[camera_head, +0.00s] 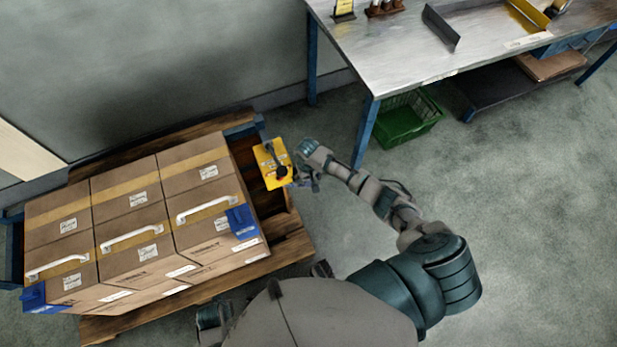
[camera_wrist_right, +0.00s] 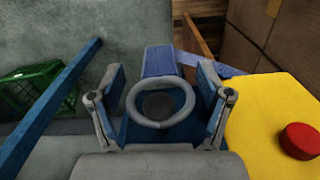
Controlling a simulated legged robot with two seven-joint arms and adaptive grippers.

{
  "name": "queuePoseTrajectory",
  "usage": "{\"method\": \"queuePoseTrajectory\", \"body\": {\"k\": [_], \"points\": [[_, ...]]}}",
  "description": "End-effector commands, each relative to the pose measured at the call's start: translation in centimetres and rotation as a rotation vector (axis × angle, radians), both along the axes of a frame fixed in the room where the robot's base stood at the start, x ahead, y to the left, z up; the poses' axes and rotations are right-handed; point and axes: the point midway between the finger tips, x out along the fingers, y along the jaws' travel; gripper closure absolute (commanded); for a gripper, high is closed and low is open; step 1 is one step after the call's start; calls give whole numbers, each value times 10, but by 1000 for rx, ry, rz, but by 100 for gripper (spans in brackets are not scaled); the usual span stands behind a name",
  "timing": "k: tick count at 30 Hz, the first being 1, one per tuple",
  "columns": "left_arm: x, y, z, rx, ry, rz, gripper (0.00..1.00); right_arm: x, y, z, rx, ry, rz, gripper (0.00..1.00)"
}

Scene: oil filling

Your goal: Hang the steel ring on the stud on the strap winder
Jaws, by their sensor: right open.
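The strap winder (camera_head: 272,165) is a yellow plate with a dark knob and a red button, at the right end of the loaded pallet. Its yellow face (camera_wrist_right: 262,120) also fills the right of the wrist view. My right gripper (camera_head: 301,180) is beside its right edge. In the wrist view the right gripper's (camera_wrist_right: 160,100) two fingers stand apart. The grey steel ring (camera_wrist_right: 160,124) is between them, with small gaps to the pads. A dark round end (camera_wrist_right: 158,102), perhaps the stud, shows inside the ring. Whether the ring hangs on it is unclear.
Strapped cartons (camera_head: 130,205) stand on a wooden pallet (camera_head: 283,250) left of the winder. A steel table (camera_head: 400,60) is at upper right, with a green crate (camera_head: 405,125) under it. Clear floor (camera_head: 540,220) lies to the right.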

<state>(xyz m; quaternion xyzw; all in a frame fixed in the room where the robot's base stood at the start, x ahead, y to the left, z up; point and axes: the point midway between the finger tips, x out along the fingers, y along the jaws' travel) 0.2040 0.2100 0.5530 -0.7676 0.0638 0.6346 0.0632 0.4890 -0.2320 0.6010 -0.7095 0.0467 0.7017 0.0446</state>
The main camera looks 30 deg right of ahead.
Motion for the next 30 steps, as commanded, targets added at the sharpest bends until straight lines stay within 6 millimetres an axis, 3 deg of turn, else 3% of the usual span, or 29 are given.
{"method": "queuePoseTrajectory", "body": {"k": [2, 5, 12, 18, 24, 30], "points": [[3, 0, -2, 0, 0, 0, 100, -1, 2, -2, 2, 0, 0, 23], [3, 0, -2, -1, -3, 1, 100, -2, 1, 14, 2, -5, 1, 23], [2, 0, 1, -1, -11, 1, 100, -5, 1, 76, 3, -25, -1, 23], [3, 0, 2, -1, -12, 1, 100, -8, 1, 113, 1, -20, -1, 23], [4, -1, 2, -1, -12, 1, 100, -10, 1, 127, 1, -19, -1, 23], [3, -1, 2, -2, -13, 1, 100, -11, 1, 127, 0, -17, 0, 23]]}}
